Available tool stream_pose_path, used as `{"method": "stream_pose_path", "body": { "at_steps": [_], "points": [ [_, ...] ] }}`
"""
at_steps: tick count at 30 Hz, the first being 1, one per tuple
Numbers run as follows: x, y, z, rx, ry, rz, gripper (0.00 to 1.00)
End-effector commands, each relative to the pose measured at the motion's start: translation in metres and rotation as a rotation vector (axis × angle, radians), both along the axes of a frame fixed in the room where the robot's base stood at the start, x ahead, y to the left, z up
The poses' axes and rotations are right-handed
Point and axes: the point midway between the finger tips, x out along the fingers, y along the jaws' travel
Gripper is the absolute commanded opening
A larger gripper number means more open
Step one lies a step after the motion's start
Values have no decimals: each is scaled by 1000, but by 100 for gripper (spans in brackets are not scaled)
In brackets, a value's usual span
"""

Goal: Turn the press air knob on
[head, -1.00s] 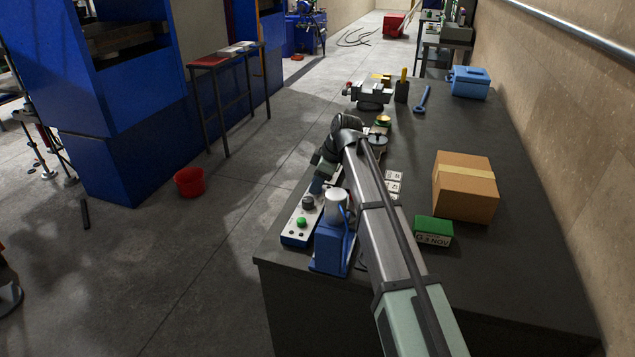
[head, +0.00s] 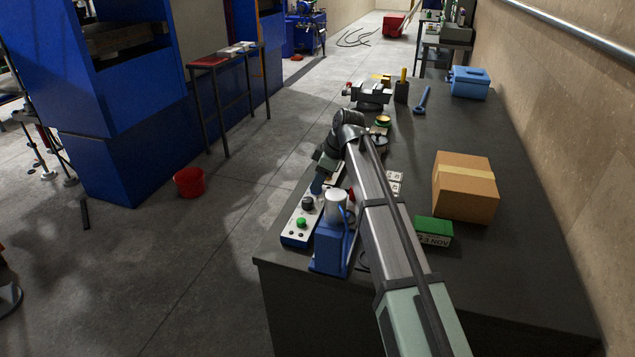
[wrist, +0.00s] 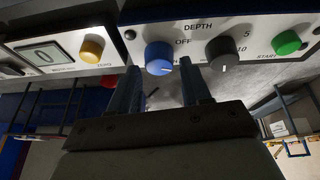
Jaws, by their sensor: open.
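The press control panel (head: 293,238) is a long pale strip with blue sides on the bench's left edge. In the wrist view, a blue knob (wrist: 159,57) sits on the panel, with the word OFF beside it; I cannot read any air label. My gripper (wrist: 160,76) is open, its two blue-grey fingers pointing at the panel on either side of the blue knob. Contact cannot be told. A dark depth knob (wrist: 222,54) and a green start button (wrist: 287,42) are to the right. In the head view, my gripper (head: 318,182) is small and over the panel's far part.
A blue device with a white cylindrical top (head: 333,245) stands close beside the panel. A cardboard box (head: 465,188) and a green-topped date block (head: 433,231) lie to the right. A yellow zero button (wrist: 92,48) is on a neighbouring panel. Open floor lies left of the bench.

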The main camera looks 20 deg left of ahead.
Motion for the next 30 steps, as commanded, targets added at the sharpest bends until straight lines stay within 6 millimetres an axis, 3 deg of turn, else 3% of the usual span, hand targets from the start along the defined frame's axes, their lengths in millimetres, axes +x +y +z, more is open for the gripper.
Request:
{"method": "stream_pose_path", "body": {
  "at_steps": [15, 21, 30],
  "points": [
    [-3, -36, 89, 1, -2, -1, 48],
    [-3, -44, 106, 1, -1, 0, 48],
    [-4, -47, 111, 0, 0, 0, 48]
  ]
}}
